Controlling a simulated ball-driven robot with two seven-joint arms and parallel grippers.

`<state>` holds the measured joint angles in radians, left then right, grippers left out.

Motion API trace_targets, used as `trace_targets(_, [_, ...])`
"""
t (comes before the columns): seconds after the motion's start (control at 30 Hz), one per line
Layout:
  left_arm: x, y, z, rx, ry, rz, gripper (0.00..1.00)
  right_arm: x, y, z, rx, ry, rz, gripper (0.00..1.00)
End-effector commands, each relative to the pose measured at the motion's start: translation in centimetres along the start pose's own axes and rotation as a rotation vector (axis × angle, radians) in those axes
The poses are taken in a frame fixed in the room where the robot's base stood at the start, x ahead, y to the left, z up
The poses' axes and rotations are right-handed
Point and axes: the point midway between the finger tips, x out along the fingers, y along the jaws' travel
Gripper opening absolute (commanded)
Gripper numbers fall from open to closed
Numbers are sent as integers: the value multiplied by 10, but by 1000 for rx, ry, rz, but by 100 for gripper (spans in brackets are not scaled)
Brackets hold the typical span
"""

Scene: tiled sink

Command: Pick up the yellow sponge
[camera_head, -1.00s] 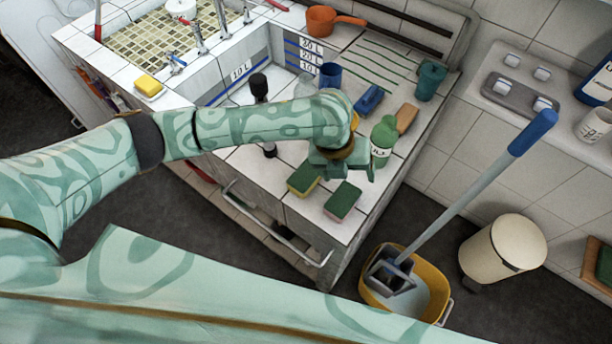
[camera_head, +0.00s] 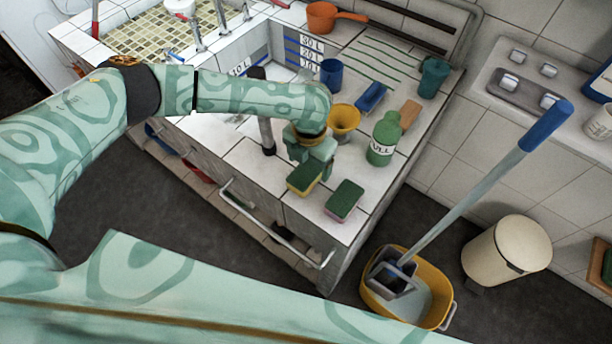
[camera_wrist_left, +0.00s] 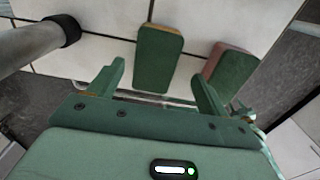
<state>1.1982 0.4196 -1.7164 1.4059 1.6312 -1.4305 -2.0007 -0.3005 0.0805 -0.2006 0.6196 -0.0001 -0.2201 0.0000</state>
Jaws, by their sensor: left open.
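A sponge with a green top and a yellow side (camera_head: 304,179) lies near the counter's front edge. It also shows in the left wrist view (camera_wrist_left: 158,58), beyond and between the fingertips. Another green-topped sponge with a pinkish side (camera_head: 344,200) lies to its right; in the wrist view it is beyond the right finger (camera_wrist_left: 232,72). My left gripper (camera_head: 312,167) is open, pointing down above the yellow-sided sponge's far end, and seems to hold nothing. My right gripper is not visible.
A green bottle (camera_head: 382,142) and yellow cup-like vessel (camera_head: 344,119) stand behind and right of the gripper. A grey post with a black top (camera_head: 266,135) stands close left. The counter edge drops to the floor, with a yellow mop bucket (camera_head: 405,290) below.

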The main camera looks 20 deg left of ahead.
Motion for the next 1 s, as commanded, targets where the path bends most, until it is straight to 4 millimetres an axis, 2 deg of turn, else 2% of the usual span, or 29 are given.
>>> trace_targets(0.2, [36,7,-5,-1,3,1,78,10,0,3,-1,-5,0,36])
trace_targets(0.3, [47,6,-4,-1,3,0,78,13,0,4,-1,-6,0,36])
trace_targets(0.57, [50,7,-4,-1,1,1,78,12,0,3,0,-6,0,36])
trace_targets(0.73, [50,7,-4,-1,1,1,34,12,0,3,0,-6,0,36])
trace_targets(0.77, [50,7,-4,-1,1,1,31,12,0,3,0,-5,0,36])
trace_targets(1.0, [49,7,-4,-1,1,1,31,12,-2,2,1,-4,-2,36])
